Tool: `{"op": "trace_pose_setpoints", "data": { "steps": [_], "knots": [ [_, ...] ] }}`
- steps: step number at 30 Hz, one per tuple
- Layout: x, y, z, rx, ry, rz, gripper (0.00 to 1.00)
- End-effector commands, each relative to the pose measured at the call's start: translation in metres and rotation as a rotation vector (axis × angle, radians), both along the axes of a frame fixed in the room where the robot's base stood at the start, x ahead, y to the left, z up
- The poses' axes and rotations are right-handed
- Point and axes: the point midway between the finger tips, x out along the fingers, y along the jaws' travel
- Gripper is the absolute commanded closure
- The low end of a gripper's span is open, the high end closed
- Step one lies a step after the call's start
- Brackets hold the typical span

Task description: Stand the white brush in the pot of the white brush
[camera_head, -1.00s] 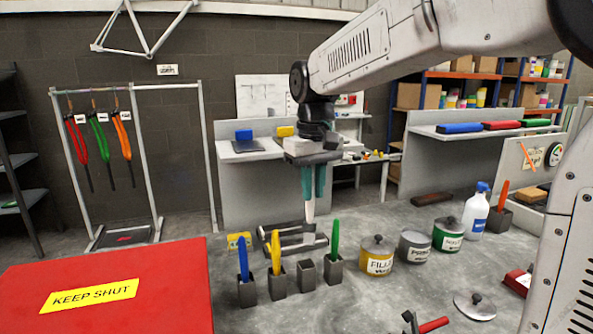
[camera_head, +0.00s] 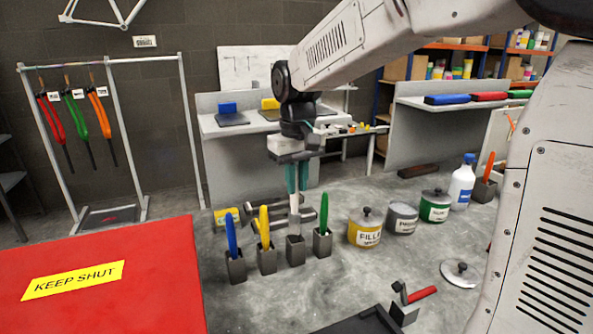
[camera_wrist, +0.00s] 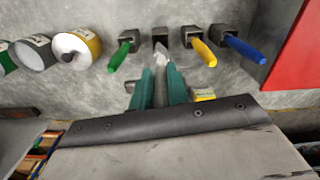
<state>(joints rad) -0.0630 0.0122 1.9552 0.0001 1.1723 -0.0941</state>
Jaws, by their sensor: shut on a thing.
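My gripper (camera_head: 296,180) points down with its teal fingers shut on the white brush (camera_head: 295,213), which hangs upright. The brush also shows between the fingers in the wrist view (camera_wrist: 160,61). A grey square pot (camera_head: 295,251) stands under the brush, between the pots of the yellow and green brushes. The brush's lower end reaches about the pot's mouth in the head view. In the wrist view the pot (camera_wrist: 160,33) shows just beyond the brush's end. I cannot tell whether the end is inside the mouth.
Pots with a blue brush (camera_head: 231,237), a yellow brush (camera_head: 264,227) and a green brush (camera_head: 324,213) stand close on both sides. The filler tin (camera_head: 365,230) and other tins are to the right. A red "KEEP SHUT" surface (camera_head: 150,250) is at the left front.

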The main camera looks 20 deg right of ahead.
Motion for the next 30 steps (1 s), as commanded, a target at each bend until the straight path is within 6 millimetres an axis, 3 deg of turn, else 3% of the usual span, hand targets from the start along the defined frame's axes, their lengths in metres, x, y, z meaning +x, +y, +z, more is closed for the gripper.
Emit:
{"op": "trace_pose_setpoints", "data": {
  "steps": [15, 30],
  "knots": [
    [0.0, 0.0, -0.04, 0.0, 0.002, 0.0, 1.0],
    [0.0, 0.0, -0.048, 0.0, 0.0, 0.0, 1.0]
  ]
}}
